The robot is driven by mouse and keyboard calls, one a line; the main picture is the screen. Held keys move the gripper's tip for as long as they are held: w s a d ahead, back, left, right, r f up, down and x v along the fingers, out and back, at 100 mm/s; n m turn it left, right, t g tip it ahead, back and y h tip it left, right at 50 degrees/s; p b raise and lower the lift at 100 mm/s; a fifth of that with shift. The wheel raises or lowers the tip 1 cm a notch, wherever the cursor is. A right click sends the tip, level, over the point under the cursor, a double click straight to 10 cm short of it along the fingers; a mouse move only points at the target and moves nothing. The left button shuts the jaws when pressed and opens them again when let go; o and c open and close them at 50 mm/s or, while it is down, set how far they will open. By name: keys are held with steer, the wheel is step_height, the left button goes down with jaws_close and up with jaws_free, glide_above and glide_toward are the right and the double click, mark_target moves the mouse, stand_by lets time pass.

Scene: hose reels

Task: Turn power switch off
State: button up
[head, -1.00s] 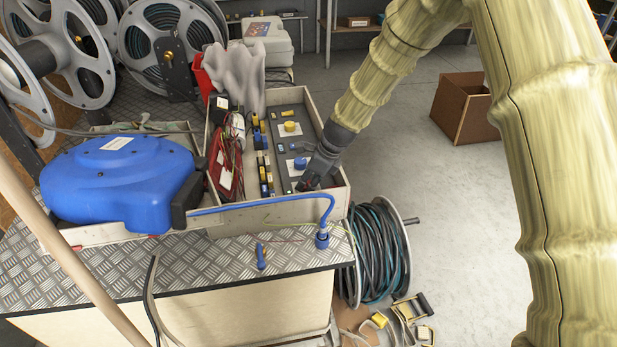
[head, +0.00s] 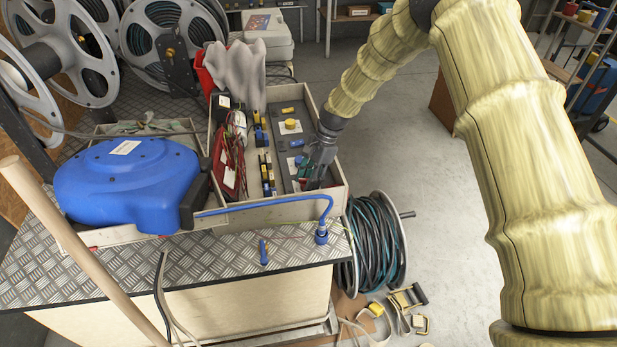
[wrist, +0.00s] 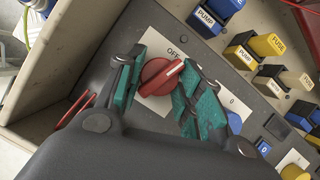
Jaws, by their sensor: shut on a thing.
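A red rotary switch knob (wrist: 160,77) with a white pointer line sits on a white plate on the grey panel (wrist: 160,22) in the wrist view. The plate reads "OFF" near the top and "0" at the right. The pointer slants up and right, near the "OFF" lettering. My gripper (wrist: 158,88) has its teal fingers on either side of the knob, shut on it. In the head view my gripper (head: 313,178) reaches down to the near end of the panel in the wooden box (head: 270,213); it hides the red knob there.
A blue knob (wrist: 234,123) is partly behind a finger. The box wall (wrist: 65,70) is close on the left. A blue reel (head: 125,185) and cable lie outside the panel.

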steer(key=shift+o, duration=0.2)
steer(key=n+g+h, duration=0.1)
steer(key=n, duration=0.3)
steer(key=shift+a+n, duration=0.1)
steer(key=shift+n, duration=0.3)
steer(key=o, duration=1)
steer(key=shift+c, duration=0.2)
steer(key=shift+w, duration=0.1)
steer(key=v, duration=1.2)
steer(key=shift+w, duration=0.15)
steer(key=shift+a, duration=0.15)
